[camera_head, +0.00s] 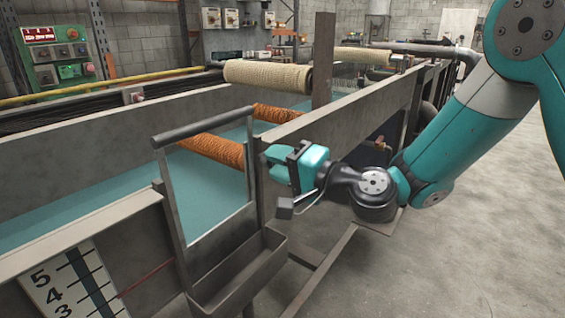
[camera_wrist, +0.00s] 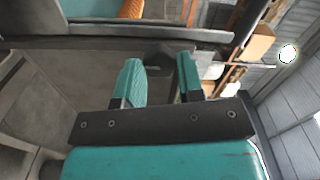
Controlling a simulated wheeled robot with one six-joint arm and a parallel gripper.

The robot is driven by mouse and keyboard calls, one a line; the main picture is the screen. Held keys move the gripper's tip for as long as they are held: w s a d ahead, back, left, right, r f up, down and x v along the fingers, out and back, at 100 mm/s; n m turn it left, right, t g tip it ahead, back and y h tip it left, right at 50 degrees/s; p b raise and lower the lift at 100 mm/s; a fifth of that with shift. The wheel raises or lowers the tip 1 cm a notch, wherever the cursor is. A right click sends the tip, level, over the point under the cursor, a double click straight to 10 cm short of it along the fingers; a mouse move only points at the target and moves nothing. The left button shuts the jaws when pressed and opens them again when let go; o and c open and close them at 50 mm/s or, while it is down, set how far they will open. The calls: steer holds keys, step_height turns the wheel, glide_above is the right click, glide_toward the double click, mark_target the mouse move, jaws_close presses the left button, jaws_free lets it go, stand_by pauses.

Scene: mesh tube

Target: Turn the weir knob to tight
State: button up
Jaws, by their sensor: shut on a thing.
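The weir is a grey upright frame with a dark top bar (camera_head: 205,126) in the head view, standing at the near end of the water channel. My gripper (camera_head: 272,162) reaches in from the right to the weir's right post and hides the knob there. In the wrist view my two teal fingers (camera_wrist: 160,78) stand apart with a dark knob (camera_wrist: 160,57) between and just beyond their tips. My gripper is shut on this weir knob. How far the knob is turned cannot be told.
A grey trough (camera_head: 240,272) hangs below the weir, and a depth scale (camera_head: 72,285) is on the near left wall. Orange rollers (camera_head: 212,150) cross the channel, and a pale mesh roll (camera_head: 268,76) lies above it. The concrete floor (camera_head: 470,250) at right is clear.

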steer(key=shift+a, duration=0.1)
steer(key=o, duration=0.9)
steer(key=b+v, duration=1.3)
steer(key=v, duration=0.4)
steer(key=shift+s+d, duration=0.15)
steer(key=shift+d, duration=0.1)
